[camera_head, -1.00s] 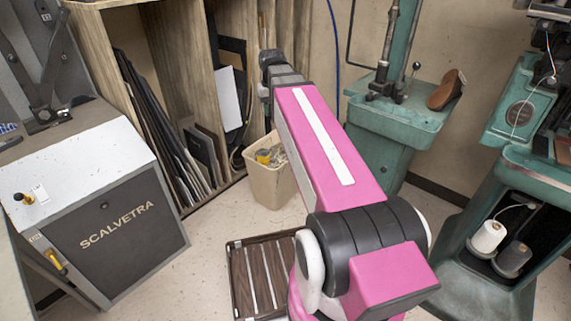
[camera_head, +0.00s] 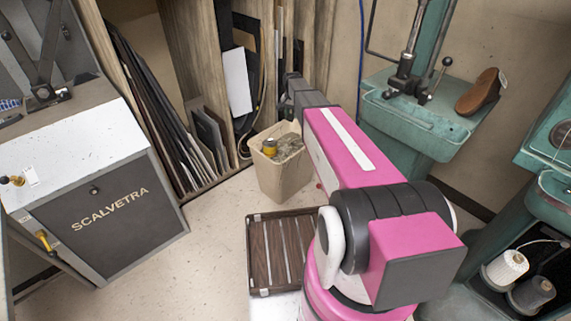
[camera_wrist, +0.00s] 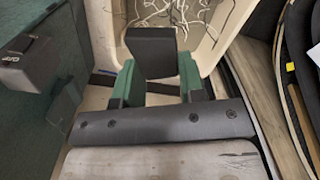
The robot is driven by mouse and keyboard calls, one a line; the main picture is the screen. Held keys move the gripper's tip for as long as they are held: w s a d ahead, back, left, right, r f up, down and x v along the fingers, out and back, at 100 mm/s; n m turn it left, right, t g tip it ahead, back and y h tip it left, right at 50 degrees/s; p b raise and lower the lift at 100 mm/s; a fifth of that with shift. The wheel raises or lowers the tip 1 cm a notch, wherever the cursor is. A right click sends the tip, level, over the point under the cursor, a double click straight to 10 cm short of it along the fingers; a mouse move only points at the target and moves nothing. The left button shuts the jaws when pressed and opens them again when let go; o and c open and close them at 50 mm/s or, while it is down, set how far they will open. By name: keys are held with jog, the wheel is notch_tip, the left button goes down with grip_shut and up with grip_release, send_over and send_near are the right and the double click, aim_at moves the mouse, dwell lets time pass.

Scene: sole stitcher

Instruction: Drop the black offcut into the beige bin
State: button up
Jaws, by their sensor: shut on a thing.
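The black offcut (camera_wrist: 152,48) is a dark flat-faced piece in the wrist view. My gripper (camera_wrist: 156,78) is shut on it between two green fingers. The beige bin (camera_head: 283,180) stands on the floor in front of the wooden rack in the head view, with scraps and a yellow item inside. In the wrist view the bin's pale rim (camera_wrist: 236,42) surrounds stringy scraps just beyond the offcut. The offcut overlaps the bin opening in that view; its height above the rim is unclear. In the head view my gripper and the offcut cannot be made out.
The wooden rack (camera_head: 185,60) with upright sheets stands behind the bin. A green machine (camera_head: 425,115) with a brown sole (camera_head: 480,92) is to the right. A grey Scalvetra cabinet (camera_head: 105,215) is at left. A slatted brown pallet (camera_head: 280,250) lies on the floor.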

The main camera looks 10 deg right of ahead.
jog(key=w+f+m, duration=0.1)
jog(key=w+f, duration=0.2)
jog(key=f, duration=1.1)
jog(key=shift+w+f+m, duration=0.15)
jog(key=shift+w+m, duration=0.15)
jog(key=shift+w, duration=0.05)
jog(key=o, duration=1)
jog(key=shift+d, duration=0.1)
notch_tip(320, 180, up, 11)
jog(key=shift+f, duration=0.1)
